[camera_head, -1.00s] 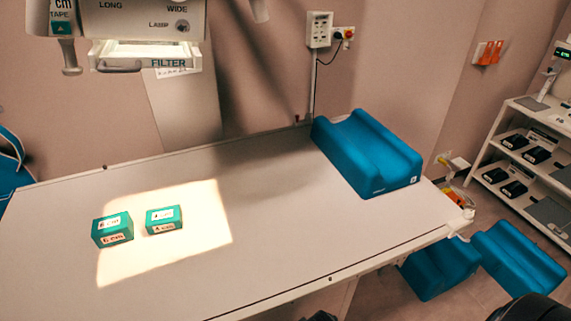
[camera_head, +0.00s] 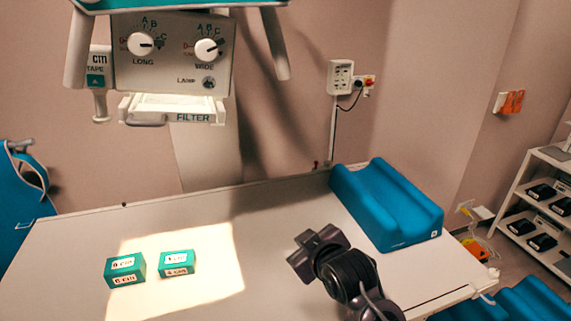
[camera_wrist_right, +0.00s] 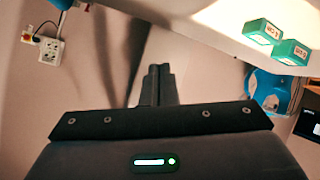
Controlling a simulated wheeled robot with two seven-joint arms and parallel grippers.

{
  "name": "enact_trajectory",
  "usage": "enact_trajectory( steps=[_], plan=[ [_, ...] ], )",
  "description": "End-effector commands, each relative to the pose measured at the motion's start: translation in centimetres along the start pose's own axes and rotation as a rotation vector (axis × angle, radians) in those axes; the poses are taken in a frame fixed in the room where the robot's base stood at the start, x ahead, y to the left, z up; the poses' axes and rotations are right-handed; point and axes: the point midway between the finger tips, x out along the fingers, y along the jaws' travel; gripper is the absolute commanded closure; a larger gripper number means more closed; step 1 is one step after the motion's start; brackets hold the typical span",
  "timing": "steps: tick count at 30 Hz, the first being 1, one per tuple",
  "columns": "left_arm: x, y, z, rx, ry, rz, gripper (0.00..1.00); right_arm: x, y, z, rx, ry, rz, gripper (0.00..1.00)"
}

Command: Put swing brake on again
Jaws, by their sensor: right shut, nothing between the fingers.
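No part labelled swing brake shows in either view. The grey-white x-ray head (camera_head: 165,75) hangs at the upper left, with LONG (camera_head: 140,44) and WIDE (camera_head: 208,50) knobs, a LAMP button (camera_head: 208,82), a TAPE unit (camera_head: 98,75) and a FILTER tray (camera_head: 170,110). Two grey handles, left (camera_head: 77,50) and right (camera_head: 275,45), flank its front panel. My right gripper (camera_head: 314,243) is above the table, right of and below the head, touching nothing. In the right wrist view its fingers (camera_wrist_right: 158,78) are shut and empty. My left gripper is out of view.
Two teal blocks (camera_head: 125,270) (camera_head: 177,264) stand in the lit patch of the white table (camera_head: 270,230). A blue cushion (camera_head: 385,205) lies at its right end. A wall socket box (camera_head: 340,77) and a shelf (camera_head: 550,205) stand beyond. The space between head and cushion is clear.

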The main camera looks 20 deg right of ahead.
Motion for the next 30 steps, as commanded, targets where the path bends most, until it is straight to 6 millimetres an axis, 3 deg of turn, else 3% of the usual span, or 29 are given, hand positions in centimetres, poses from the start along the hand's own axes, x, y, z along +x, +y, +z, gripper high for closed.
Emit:
enact_trajectory(
  steps=[1,3,8,14,18,24,30],
  plan=[
    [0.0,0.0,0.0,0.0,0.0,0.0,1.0,-0.4,1.1,-2.5,-0.027,0.064,0.029,1.0],
    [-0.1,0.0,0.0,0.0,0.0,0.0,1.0,-1.2,2.5,-5.7,-0.066,0.149,0.068,1.0],
    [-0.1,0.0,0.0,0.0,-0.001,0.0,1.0,-3.8,5.4,-12.7,-0.156,0.337,0.166,1.0],
    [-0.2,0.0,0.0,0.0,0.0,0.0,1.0,-8.8,8.5,-20.7,-0.268,0.566,0.308,1.0],
    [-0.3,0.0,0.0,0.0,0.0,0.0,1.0,-13.4,10.3,-25.8,-0.344,0.721,0.421,1.0],
    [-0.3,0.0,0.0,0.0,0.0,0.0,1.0,-20.5,12.0,-31.3,-0.443,0.919,0.588,1.0],
    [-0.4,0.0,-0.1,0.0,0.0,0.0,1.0,-25.6,12.6,-34.2,-0.504,1.042,0.707,1.0]
  ],
)
